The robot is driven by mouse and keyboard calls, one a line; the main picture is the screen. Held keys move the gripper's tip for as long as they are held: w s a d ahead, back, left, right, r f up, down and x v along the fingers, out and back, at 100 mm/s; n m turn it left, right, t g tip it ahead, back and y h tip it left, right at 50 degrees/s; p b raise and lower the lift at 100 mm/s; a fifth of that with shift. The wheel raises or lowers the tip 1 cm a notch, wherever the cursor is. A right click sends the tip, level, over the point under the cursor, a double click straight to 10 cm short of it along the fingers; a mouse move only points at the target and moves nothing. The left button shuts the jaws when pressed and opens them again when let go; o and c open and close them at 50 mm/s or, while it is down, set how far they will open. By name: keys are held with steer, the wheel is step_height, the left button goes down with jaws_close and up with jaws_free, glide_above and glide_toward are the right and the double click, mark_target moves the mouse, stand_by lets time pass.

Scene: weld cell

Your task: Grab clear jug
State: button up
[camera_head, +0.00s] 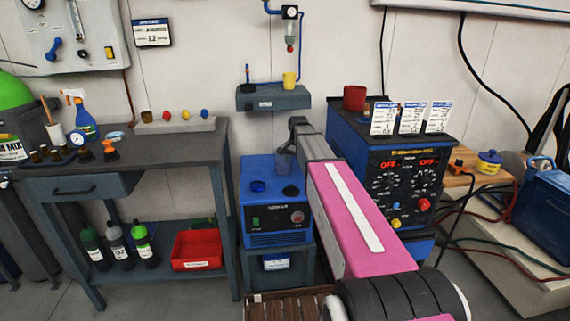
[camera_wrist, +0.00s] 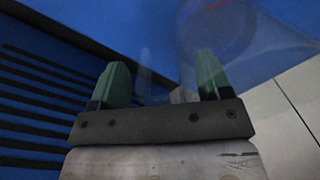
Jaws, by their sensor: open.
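The clear jug (camera_head: 284,162) stands on top of the blue machine (camera_head: 275,235), close beside the end of my arm, which partly hides it. In the wrist view the jug (camera_wrist: 235,35) is a large, faint see-through shape beyond and to the right of the fingers. My gripper (camera_wrist: 160,78) is open, with its two green fingertips apart. A faint transparent part shows between them; I cannot tell whether they touch it. In the head view my gripper (camera_head: 298,124) is dark and sits over the machine's back right.
The blue welder (camera_head: 400,190) stands close on the right. A grey workbench (camera_head: 185,155) is on the left.

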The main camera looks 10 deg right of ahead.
steer(key=c, duration=1.2)
steer(key=shift+r, duration=0.1)
steer(key=shift+r, duration=1.35)
steer(key=shift+s+a+r, duration=0.9)
steer(key=shift+a+r, duration=0.45)
steer(key=shift+a, duration=0.35)
steer(key=shift+s+a+r, duration=0.95)
steer(key=shift+a+r, duration=0.35)
steer(key=shift+a, duration=0.35)
steer(key=shift+s+a+r, duration=0.9)
steer(key=shift+a+r, duration=0.45)
steer(key=shift+a, duration=0.35)
